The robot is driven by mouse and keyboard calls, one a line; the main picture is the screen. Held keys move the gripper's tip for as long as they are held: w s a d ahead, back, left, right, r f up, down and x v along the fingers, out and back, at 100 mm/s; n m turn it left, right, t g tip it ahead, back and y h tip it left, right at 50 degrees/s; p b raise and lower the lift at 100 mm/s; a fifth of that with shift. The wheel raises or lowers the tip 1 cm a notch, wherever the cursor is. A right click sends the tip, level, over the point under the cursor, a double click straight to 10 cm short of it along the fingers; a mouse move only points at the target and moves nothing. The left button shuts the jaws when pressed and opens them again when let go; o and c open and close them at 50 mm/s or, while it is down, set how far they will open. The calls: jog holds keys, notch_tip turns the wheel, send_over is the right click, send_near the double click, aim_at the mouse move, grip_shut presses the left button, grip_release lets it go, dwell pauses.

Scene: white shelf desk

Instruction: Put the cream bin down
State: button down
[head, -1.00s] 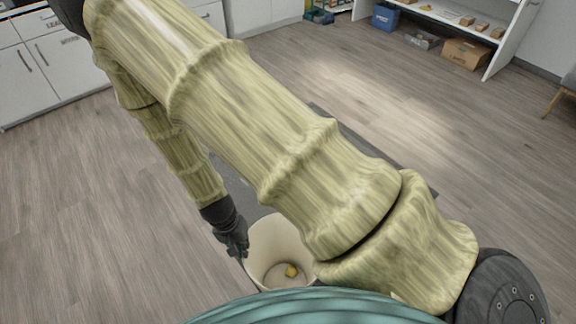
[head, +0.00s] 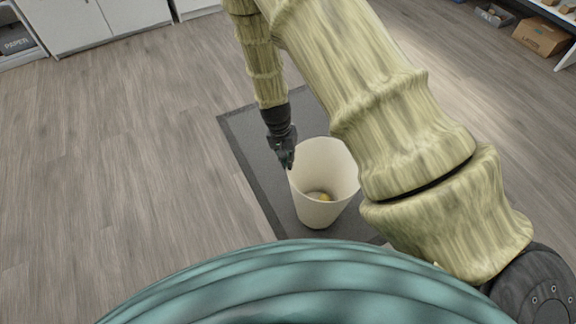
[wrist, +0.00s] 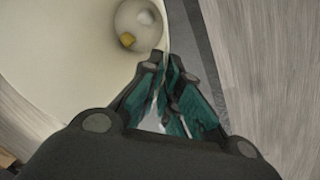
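The cream bin (head: 313,213) is upright and open-topped, over a dark grey mat in the head view. A small yellow thing (head: 325,197) lies at its bottom. My gripper (head: 287,163) is at the bin's left rim, pointing down. In the wrist view the fingers (wrist: 165,60) are closed together on the rim of the bin (wrist: 60,60), whose inside fills the left. I cannot tell for certain whether the bin's base touches the mat.
The dark mat (head: 240,130) lies on a wood-look floor, which is clear to the left. White cabinets (head: 75,25) stand at the back left. My arm hides part of the mat's right side.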

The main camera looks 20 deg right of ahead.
jog(key=shift+f+b, duration=0.6)
jog(key=shift+f, duration=1.2)
jog(key=c, duration=1.6)
grip_release()
jog(key=shift+c, duration=0.2)
notch_tip(320, 180, up, 12)
jog(key=w+a+p, duration=0.1)
jog(key=p, duration=0.3)
jog(key=shift+a, duration=0.25)
